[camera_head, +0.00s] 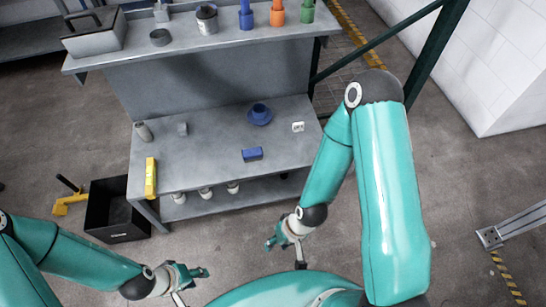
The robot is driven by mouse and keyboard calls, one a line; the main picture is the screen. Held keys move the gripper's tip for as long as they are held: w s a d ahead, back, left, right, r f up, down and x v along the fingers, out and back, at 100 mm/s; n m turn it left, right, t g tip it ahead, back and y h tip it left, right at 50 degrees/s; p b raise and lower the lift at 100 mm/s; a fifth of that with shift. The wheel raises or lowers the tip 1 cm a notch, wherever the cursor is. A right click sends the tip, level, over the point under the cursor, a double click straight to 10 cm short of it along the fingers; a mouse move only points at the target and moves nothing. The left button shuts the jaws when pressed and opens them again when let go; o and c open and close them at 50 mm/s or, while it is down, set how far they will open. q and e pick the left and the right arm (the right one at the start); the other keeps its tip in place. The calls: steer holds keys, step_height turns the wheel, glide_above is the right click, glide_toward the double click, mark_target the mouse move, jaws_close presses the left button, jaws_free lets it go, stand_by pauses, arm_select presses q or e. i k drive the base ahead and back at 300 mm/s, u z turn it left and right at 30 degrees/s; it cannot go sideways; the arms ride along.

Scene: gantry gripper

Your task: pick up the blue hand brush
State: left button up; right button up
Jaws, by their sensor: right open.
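A small blue block-shaped object (252,154), which looks like the blue hand brush, lies on the grey workbench (215,172) near its front middle. Bristles cannot be made out at this size. My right gripper (271,242) is open and empty, in front of the bench and below the brush in the picture, clear of it. My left gripper (204,272) is further left and nearer to me, also away from the bench. Its fingers are too small to tell whether they are open or shut.
A blue cup on a saucer (259,115), a white block (298,127), a grey cylinder (143,131) and a yellow level (151,178) are on the bench. An upper shelf (165,50) overhangs its back. A black crate (117,213) stands at left. Bench space around the brush is clear.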

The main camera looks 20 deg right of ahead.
mark_target(255, 154)
steer(key=u, duration=0.15)
steer(key=i, duration=0.9)
steer(key=z, duration=0.2)
steer(key=k, duration=0.75)
steer(key=u, duration=0.25)
steer(key=i, duration=0.8)
steer(key=z, duration=0.1)
